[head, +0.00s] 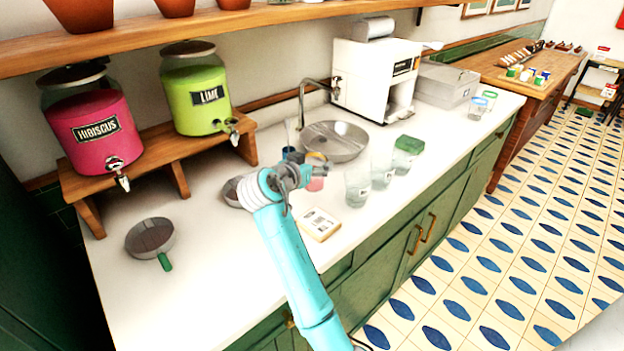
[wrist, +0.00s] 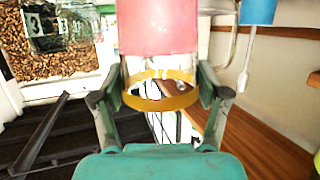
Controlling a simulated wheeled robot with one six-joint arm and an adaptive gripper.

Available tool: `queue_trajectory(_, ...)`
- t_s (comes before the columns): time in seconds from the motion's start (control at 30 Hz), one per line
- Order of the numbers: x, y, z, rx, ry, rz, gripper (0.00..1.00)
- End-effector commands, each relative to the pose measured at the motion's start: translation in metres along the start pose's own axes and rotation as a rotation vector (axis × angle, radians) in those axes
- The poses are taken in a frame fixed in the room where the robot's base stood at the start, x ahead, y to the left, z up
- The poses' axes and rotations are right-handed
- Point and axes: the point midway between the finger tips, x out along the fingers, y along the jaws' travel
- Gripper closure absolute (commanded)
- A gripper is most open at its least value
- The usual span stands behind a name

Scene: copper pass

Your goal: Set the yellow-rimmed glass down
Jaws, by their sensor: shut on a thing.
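The yellow-rimmed glass (wrist: 160,40) holds something pink. In the wrist view its yellow rim lies between the fingers of my gripper (wrist: 163,97), which is shut on it. In the head view my gripper (head: 303,172) is over the counter, and the pink lower part of the glass (head: 316,184) shows just right of it. My gripper partly hides the glass there. I cannot tell whether its base touches the counter.
The white counter (head: 205,290) is clear at front left. A small card (head: 320,224) lies near the glass. Clear glasses (head: 357,187) and a green-topped glass (head: 406,153) stand to the right. A round sink (head: 335,141) is behind. A green-handled strainer (head: 150,238) lies left.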

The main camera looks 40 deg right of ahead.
Motion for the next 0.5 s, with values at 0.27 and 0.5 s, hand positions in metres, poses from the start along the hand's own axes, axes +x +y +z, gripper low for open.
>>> queue_trajectory(0.27, 0.005, 0.000, 0.018, 0.000, 0.000, 0.000, 0.75)
queue_trajectory(0.5, 0.013, 0.000, 0.043, 0.000, 0.001, 0.001, 0.75)
